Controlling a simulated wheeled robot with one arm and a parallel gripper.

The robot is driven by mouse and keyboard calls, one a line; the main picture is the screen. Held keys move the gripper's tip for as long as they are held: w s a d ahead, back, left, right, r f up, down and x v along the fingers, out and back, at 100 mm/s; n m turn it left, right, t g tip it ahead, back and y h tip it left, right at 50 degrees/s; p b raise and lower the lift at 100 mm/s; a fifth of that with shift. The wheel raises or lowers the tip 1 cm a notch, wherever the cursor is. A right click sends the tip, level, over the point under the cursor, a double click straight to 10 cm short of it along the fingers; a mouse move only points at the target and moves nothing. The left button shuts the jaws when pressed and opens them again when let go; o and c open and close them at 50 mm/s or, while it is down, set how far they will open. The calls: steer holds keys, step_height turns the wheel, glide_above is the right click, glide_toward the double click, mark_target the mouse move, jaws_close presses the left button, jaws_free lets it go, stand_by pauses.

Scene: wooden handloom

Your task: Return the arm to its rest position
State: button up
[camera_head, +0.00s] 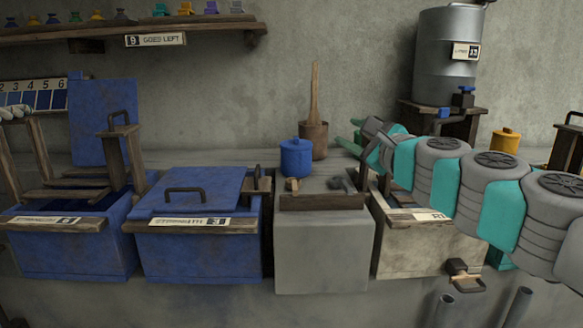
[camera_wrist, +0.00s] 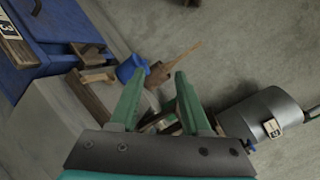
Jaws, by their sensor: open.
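My arm enters from the right in the head view, grey with teal bands, and reaches left above the pale vat (camera_head: 425,250). My gripper (camera_head: 345,140) is at the arm's far end with its green fingers pointing left and away, near the mortar. In the wrist view my gripper (camera_wrist: 155,82) shows two green fingers spread apart. I see nothing held between them. Part of the pale vat is hidden behind the arm.
Blue vats (camera_head: 70,255) (camera_head: 198,252) stand left of a grey block (camera_head: 322,250). A blue jar (camera_head: 296,160) and wooden mortar (camera_head: 314,141) stand behind it. A metal tank (camera_head: 445,65) and yellow jar (camera_head: 505,141) are at right. A shelf (camera_head: 130,32) hangs upper left.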

steer(key=s+a+f+n+g+y, duration=0.2)
steer(key=s+a+f+n+g, duration=0.3)
steer(key=s+a+f+n, duration=0.45)
steer(key=s+a+f+n+g+h, duration=0.25)
steer(key=s+f+n+g, duration=0.35)
steer(key=s+f+n, duration=0.45)
steer(key=s+d+f+n+g+h, duration=0.1)
steer(key=s+d+f+g+h, duration=0.2)
steer(key=s+d+f, duration=0.4)
steer(key=s+d+f+n+g+h, duration=0.1)
steer(key=s+d+f+g+h, duration=0.2)
steer(key=s+d+f, duration=0.5)
steer(key=s+f+g, duration=0.1)
steer(key=s, duration=0.4)
steer(key=shift+g+h, duration=0.3)
steer(key=shift+h, duration=0.05)
